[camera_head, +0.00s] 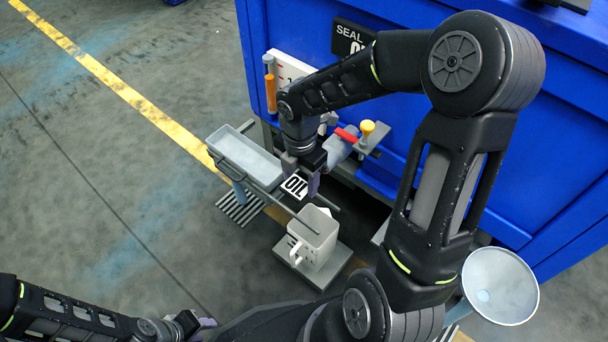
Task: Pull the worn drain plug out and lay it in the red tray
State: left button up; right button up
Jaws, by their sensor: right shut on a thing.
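My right gripper (301,175) reaches down in front of the blue machine, above a grey jug. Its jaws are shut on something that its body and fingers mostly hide. I cannot make out the worn drain plug. No red tray shows; the open tray (222,161) at the left of the stand is grey. My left gripper (199,324) is low at the bottom edge, far from the machine, partly hidden, and its jaws cannot be read.
The grey jug (325,232) stands on a flat base below the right gripper. A red lever (346,135) and a yellow knob (367,127) stick out from the blue machine (290,30). A pale round bowl (500,286) is at lower right. The floor at left is clear.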

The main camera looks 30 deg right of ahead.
aim_at(287, 190)
jog(key=shift+s+a, duration=0.3)
jog(key=shift+a, duration=0.6)
jog(key=shift+s+a, duration=0.25)
jog(key=shift+a, duration=0.65)
jog(key=shift+w+a+r+m, duration=0.1)
jog(key=shift+w+r+m, duration=0.35)
jog(key=shift+m, duration=0.15)
jog(key=w+a+r+m, duration=0.2)
jog(key=w+r+m, duration=0.1)
jog(key=r+m, duration=0.2)
jog(key=w+a+r+m, duration=0.2)
jog(key=w+r+m, duration=0.2)
jog(key=m, duration=0.5)
jog(key=shift+w+a+r, duration=0.15)
jog(key=shift+a+r, duration=0.1)
jog(key=shift+r, duration=0.2)
